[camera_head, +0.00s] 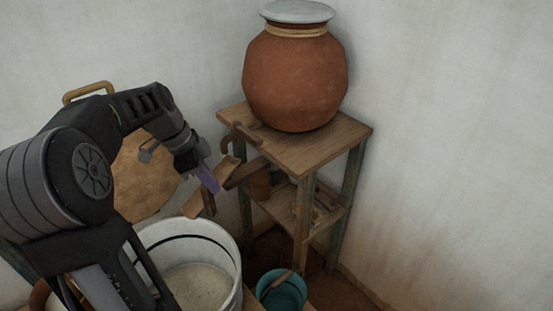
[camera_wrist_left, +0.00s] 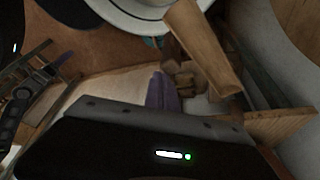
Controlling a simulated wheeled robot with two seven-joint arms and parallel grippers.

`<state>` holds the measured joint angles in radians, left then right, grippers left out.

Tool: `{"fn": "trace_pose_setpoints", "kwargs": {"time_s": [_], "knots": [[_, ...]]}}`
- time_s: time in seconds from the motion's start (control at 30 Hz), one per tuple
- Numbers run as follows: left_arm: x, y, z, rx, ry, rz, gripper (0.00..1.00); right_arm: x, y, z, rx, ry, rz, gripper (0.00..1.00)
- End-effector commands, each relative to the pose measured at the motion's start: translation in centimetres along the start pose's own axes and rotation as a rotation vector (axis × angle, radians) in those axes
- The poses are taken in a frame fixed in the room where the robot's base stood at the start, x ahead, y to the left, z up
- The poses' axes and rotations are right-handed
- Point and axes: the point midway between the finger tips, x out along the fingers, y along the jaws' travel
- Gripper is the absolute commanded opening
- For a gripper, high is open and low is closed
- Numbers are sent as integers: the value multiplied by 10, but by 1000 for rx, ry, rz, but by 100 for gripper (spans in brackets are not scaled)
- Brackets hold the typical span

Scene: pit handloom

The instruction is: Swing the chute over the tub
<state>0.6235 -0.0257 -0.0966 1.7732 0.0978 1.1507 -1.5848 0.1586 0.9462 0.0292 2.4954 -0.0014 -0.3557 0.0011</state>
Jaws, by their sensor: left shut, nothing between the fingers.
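The wooden chute (camera_head: 225,175) is a narrow trough beside the stand, sloping down to the left. Its lower end appears near the far rim of the white tub (camera_head: 238,262), but I cannot tell whether it is over the opening. The tub holds something pale. My left gripper (camera_head: 209,180) is shut and empty, its purple fingertips in front of the chute; I cannot tell whether they touch it. In the left wrist view the chute (camera_wrist_left: 204,48) lies beyond the purple fingers (camera_wrist_left: 162,92), with the tub (camera_wrist_left: 130,22) at the top. My right gripper is not in view.
A lidded clay pot (camera_head: 296,80) stands on a wooden stand (camera_head: 335,140) with a lower shelf. A teal bucket (camera_head: 284,296) sits on the floor right of the tub. A round brown board (camera_head: 145,180) is behind my left arm. White walls close the corner.

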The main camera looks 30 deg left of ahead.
Motion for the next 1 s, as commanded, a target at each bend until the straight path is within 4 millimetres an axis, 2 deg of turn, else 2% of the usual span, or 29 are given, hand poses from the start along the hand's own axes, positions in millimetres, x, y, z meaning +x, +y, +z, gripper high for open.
{"fn": "trace_pose_setpoints", "kwargs": {"time_s": [0.13,0.43,0.83,1.0], "knots": [[-3,-3,10,0,0,-1,0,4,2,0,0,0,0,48],[-7,-7,18,-3,-2,-4,0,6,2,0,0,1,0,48],[-8,-8,19,-6,-7,-9,0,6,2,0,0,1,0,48],[-7,-8,10,-3,-6,-7,0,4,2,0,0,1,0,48]]}}
